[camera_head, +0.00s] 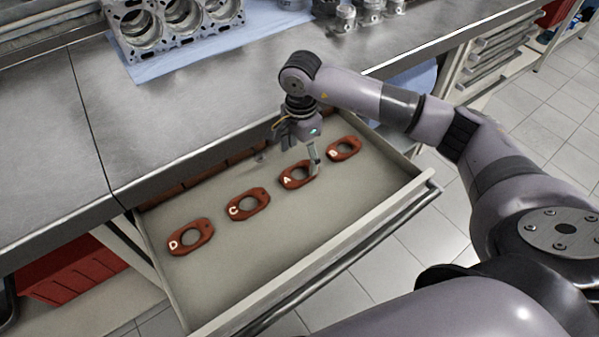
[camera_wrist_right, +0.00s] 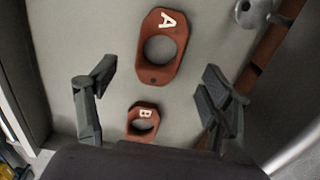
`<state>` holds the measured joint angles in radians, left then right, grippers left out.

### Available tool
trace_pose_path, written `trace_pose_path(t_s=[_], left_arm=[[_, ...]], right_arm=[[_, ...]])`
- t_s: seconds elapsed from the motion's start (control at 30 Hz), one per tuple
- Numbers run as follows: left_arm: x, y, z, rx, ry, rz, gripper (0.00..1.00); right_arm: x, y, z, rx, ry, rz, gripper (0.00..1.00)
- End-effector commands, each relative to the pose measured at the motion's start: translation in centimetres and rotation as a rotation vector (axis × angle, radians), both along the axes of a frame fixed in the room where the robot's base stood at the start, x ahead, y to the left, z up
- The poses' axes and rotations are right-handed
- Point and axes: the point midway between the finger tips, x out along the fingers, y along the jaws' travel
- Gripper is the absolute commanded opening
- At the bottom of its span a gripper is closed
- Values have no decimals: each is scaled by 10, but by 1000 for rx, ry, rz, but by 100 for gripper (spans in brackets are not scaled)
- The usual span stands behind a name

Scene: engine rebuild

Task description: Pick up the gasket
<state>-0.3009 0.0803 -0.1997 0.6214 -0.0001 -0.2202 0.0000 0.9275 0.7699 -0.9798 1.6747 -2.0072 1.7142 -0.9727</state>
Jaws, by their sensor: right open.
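Several reddish-brown gaskets with white letters lie in a row in an open drawer. In the head view they run from gasket D (camera_head: 190,237) at left, through gasket C (camera_head: 248,204) and gasket A (camera_head: 297,175), to gasket B (camera_head: 344,148) at right. My right gripper (camera_head: 300,155) is above the drawer near gasket A and partly covers it. In the right wrist view my right gripper (camera_wrist_right: 153,100) is open and empty, with gasket A (camera_wrist_right: 158,78) ahead of the fingers and gasket B (camera_wrist_right: 143,121) between them, below. My left gripper is not in view.
The drawer (camera_head: 300,262) has a raised front wall with a metal handle bar. The steel workbench (camera_head: 200,110) overhangs its back. An engine block (camera_head: 165,35) on a blue cloth and several pistons (camera_head: 347,15) stand on the bench. A red bin (camera_head: 70,268) sits below at left.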

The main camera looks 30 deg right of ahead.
Motion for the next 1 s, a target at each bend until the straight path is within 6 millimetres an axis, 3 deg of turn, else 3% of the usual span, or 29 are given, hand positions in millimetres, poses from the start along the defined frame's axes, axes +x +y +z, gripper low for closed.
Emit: trace_pose_path(t_s=[0.33, 0.67, 1.0], left_arm=[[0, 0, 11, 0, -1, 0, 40], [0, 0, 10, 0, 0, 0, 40], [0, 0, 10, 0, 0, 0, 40]], right_arm=[[-1, 0, -45, 2, 3, 0, 73], [-1, 0, -52, 0, 0, 0, 73], [-1, 0, -52, 0, 0, 0, 50]])
